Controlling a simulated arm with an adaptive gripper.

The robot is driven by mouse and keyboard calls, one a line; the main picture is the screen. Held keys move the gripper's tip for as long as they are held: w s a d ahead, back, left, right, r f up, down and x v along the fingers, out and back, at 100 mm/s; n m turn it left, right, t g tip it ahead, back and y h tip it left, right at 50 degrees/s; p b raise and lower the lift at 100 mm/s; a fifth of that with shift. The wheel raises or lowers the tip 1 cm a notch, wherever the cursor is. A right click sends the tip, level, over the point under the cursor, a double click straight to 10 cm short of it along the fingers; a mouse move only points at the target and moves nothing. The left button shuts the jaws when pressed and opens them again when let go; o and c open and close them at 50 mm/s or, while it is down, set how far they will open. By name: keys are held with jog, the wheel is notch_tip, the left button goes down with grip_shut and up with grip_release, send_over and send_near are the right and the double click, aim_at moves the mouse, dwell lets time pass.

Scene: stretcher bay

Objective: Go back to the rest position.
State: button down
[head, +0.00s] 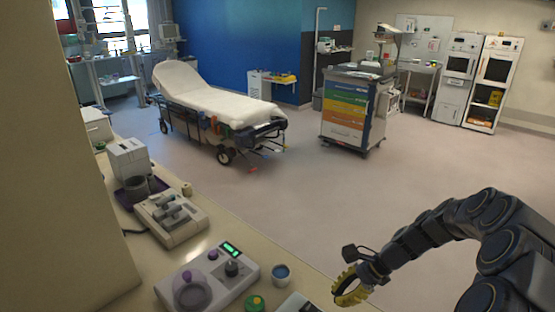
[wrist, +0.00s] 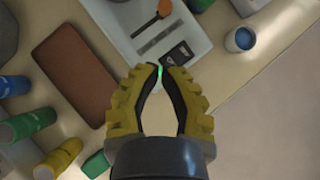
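My gripper (head: 338,296) has yellow ribbed fingers and is low at the right of the head view, past the counter's edge in the picture. In the wrist view my gripper (wrist: 161,68) points away from the camera over the counter. Its two fingers bow outward and their black-lined tips come together, with only a narrow slit between them. I see nothing held between the fingers. A small green glow shows at the tips.
The counter (head: 225,235) holds a device with a green display (head: 208,278), a blue-filled cup (head: 281,274) and a green-topped item (head: 255,303). Open floor (head: 330,200) lies beyond.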

jog(key=s+a+r+n+g+h, duration=0.2)
jog(key=s+a+r+n+h, duration=0.1)
jog(key=s+a+r+n, duration=0.65)
jog(key=s+d+r+n+h, duration=0.2)
jog(key=s+n, duration=0.2)
jog(key=s, duration=0.4)
jog(key=s+d+r+n+h, duration=0.2)
jog(key=s+n+h, duration=0.1)
jog(key=s, duration=0.6)
jog(key=shift+s+r+n, duration=0.2)
jog(key=shift+s+n, duration=0.1)
jog(key=shift+n, duration=0.15)
